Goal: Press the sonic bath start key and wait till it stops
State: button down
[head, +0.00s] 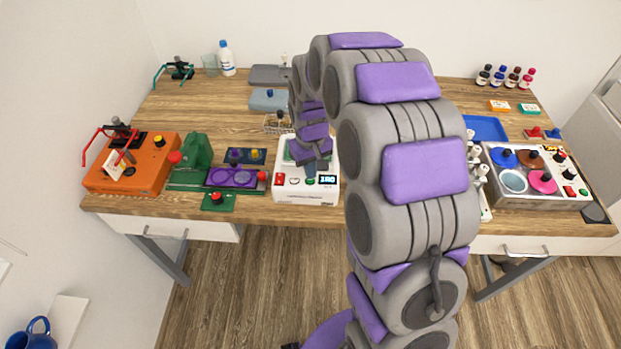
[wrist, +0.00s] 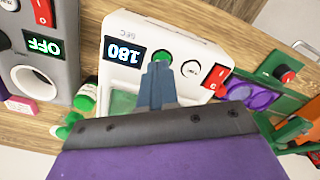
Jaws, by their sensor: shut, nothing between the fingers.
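The sonic bath is a white box (head: 306,194) at the table's front edge in the head view, and it fills the middle of the wrist view (wrist: 190,37). Its front panel has a red switch (wrist: 215,75), a round dial (wrist: 190,69), a green start key (wrist: 163,57) and a display (wrist: 123,51) reading 180. My gripper (head: 318,170) is over the front of the box. In the wrist view my gripper (wrist: 157,68) is shut and empty, its tips right at the green key and partly overlapping it. I cannot tell whether they touch it.
A grey device (wrist: 45,60) with an OFF display stands beside the bath, with green-capped bottles (wrist: 86,97) between. An orange box (head: 130,165), a green device (head: 195,160) and a purple plate (head: 232,178) are left of the bath. My arm hides the table's middle right.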

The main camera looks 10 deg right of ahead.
jog(key=shift+a+f, duration=0.25)
jog(key=shift+d+f, duration=0.1)
jog(key=shift+f, duration=0.45)
dwell(0.5)
notch_tip(320, 180, up, 8)
jog(key=p, duration=0.3)
dwell(0.9)
jog(key=s+r+m+g, duration=0.1)
jog(key=s+r, duration=0.3)
jog(key=s, duration=1.3)
jog(key=s+r+m, duration=0.1)
jog(key=s+r, duration=0.3)
jog(key=s, duration=1.3)
jog(key=shift+s+r+g, duration=0.15)
jog(key=shift+r+g, duration=0.05)
jog(key=shift+g, duration=0.2)
